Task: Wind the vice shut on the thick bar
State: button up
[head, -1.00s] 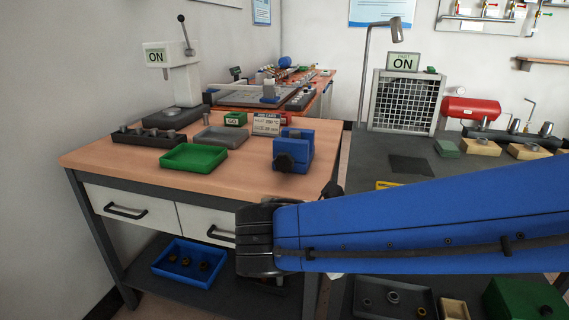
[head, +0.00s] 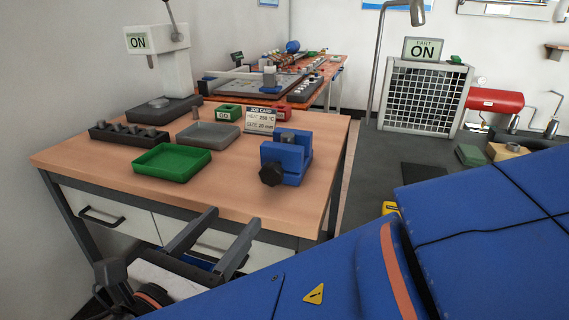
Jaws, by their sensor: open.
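The blue vice (head: 293,158) stands near the right front of the wooden bench. Its dark round knob (head: 271,175) faces the front. A small grey patch shows at the top of the vice; I cannot tell whether it is a bar between the jaws. Several short grey bars stand in a black rack (head: 113,140) at the left of the bench; I cannot tell which is thick. My gripper (head: 233,218) is open and empty, its two long fingers apart. It is in front of the bench's front edge, lower in the picture than the vice and left of the knob.
The bench (head: 235,190) also holds a green tray (head: 172,162), a grey tray (head: 208,135), a green GO box (head: 229,112), a job card (head: 261,120) and a press (head: 160,75). Bare bench top lies left of the vice. My blue arm fills the lower right.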

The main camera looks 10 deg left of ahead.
aim_at(269, 178)
jog(key=w+d, duration=0.1)
jog(key=w, duration=0.4)
jog(key=w+d, duration=0.1)
jog(key=w, duration=1.1)
jog(key=shift+d, duration=0.4)
jog(key=c, duration=1)
